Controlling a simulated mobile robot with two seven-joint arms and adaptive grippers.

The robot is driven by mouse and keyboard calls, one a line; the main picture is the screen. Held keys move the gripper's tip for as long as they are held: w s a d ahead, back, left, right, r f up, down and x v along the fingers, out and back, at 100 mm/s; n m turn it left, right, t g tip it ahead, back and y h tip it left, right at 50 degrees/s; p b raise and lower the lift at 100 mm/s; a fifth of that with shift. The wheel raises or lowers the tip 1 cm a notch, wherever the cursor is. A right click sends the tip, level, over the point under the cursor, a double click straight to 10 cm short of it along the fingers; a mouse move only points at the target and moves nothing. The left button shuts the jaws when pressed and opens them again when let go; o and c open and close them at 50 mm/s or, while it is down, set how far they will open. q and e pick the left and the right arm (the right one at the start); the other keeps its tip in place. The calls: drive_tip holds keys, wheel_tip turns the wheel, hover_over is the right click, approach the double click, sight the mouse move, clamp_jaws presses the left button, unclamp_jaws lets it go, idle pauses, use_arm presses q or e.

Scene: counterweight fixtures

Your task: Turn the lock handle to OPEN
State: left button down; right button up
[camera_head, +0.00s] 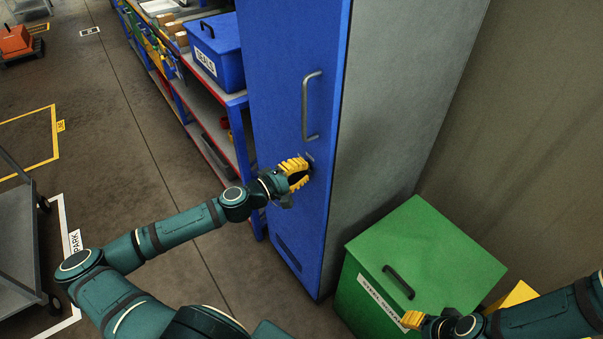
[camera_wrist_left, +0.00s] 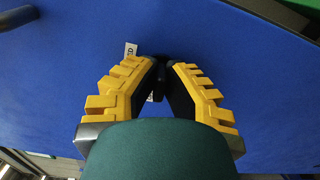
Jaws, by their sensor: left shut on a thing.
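The lock handle (camera_wrist_left: 160,68) is a small dark part on the blue cabinet door (camera_head: 282,85), below the long grey door pull (camera_head: 308,105). My left gripper (camera_head: 304,172), with yellow finger pads, is at the door and shut on the lock handle. In the left wrist view its fingertips (camera_wrist_left: 164,64) close around the dark handle. A small white label with dark letters (camera_wrist_left: 130,50) shows beside the fingers, partly hidden. The fingers hide most of the handle, so its angle cannot be told. My right gripper (camera_head: 412,321) is low at the right, only partly in view.
A green lidded bin (camera_head: 430,250) stands right of the cabinet, near my right gripper. A shelf rack (camera_head: 205,100) with a blue lidded box (camera_head: 215,50) stands left of the cabinet. A grey cart (camera_head: 15,240) is at the far left. The floor between is clear.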

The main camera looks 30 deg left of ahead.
use_arm(q)
drive_tip(key=shift+m, duration=0.6)
drive_tip(key=shift+b, duration=0.3)
drive_tip(key=c, duration=1.1)
unclamp_jaws()
drive_tip(key=shift+o, duration=0.2)
drive_tip(key=v, duration=1.2)
drive_tip(key=shift+d, duration=0.1)
